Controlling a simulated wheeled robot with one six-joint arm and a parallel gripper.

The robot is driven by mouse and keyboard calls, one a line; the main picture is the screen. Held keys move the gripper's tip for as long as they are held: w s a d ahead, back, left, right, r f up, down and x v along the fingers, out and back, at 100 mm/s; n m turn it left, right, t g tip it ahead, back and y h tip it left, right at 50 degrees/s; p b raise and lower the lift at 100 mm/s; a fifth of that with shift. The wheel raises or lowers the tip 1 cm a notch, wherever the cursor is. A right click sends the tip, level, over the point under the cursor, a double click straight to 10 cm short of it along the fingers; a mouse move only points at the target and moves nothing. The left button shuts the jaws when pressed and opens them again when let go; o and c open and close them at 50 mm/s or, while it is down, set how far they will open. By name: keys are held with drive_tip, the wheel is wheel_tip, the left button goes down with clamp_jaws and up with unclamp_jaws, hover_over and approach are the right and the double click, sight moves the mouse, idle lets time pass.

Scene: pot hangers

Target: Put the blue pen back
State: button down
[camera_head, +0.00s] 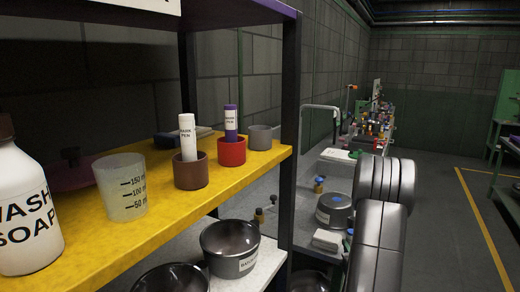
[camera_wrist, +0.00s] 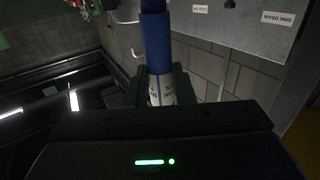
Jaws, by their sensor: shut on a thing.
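The blue pen (camera_wrist: 157,45) stands between the fingers of my gripper (camera_wrist: 160,82) in the wrist view. My gripper is shut on its lower part, where a white label with dark lettering shows. In the head view my arm is at the right; the gripper and the blue pen are hidden there. On the yellow shelf (camera_head: 235,172), a brown cup (camera_head: 190,172) holds a white pen (camera_head: 187,137) and a red cup (camera_head: 231,152) holds a purple pen (camera_head: 231,123). A grey cup (camera_head: 260,138) to their right shows no pen.
A soap bottle (camera_head: 27,215) and a measuring beaker (camera_head: 121,188) stand on the shelf's left part. A dark shelf post (camera_head: 290,110) rises right of the cups. Pots (camera_head: 230,245) stand on the level below. A cluttered bench (camera_head: 335,165) lies beyond; floor at right is open.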

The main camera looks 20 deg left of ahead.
drive_tip(key=r+n+g+y, duration=0.1)
drive_tip(key=r, duration=0.3)
drive_tip(key=w+a+r+n+g+y, duration=0.1)
drive_tip(key=r+y, duration=0.1)
drive_tip(key=r, duration=0.3)
drive_tip(key=r+n+g+y+p, duration=0.1)
drive_tip(key=r, duration=0.3)
drive_tip(key=shift+w+a+r+n+y, duration=0.15)
drive_tip(key=shift+w+a+n+y, duration=0.15)
drive_tip(key=shift+a+n, duration=0.1)
drive_tip(key=s+a+r+n+g+y+p, duration=0.25)
drive_tip(key=s+r+g, duration=0.2)
drive_tip(key=r, duration=0.75)
drive_tip(key=s+a+r+n+g+y+p, duration=0.1)
drive_tip(key=s+r+n+g, duration=0.35)
drive_tip(key=r, duration=0.75)
drive_tip(key=s+a+r+n+g+y+p, duration=0.1)
drive_tip(key=s+r+g, duration=0.2)
drive_tip(key=s+r, duration=0.65)
drive_tip(key=w+a+r+p, duration=0.1)
drive_tip(key=w+a+p, duration=0.1)
drive_tip(key=a, duration=0.7)
drive_tip(key=w+a+r+p, duration=0.1)
drive_tip(key=w+a+p, duration=0.1)
drive_tip(key=a, duration=0.7)
drive_tip(key=shift+t, duration=0.4)
drive_tip(key=shift+s+a+f, duration=0.1)
drive_tip(key=shift+f, duration=3.35)
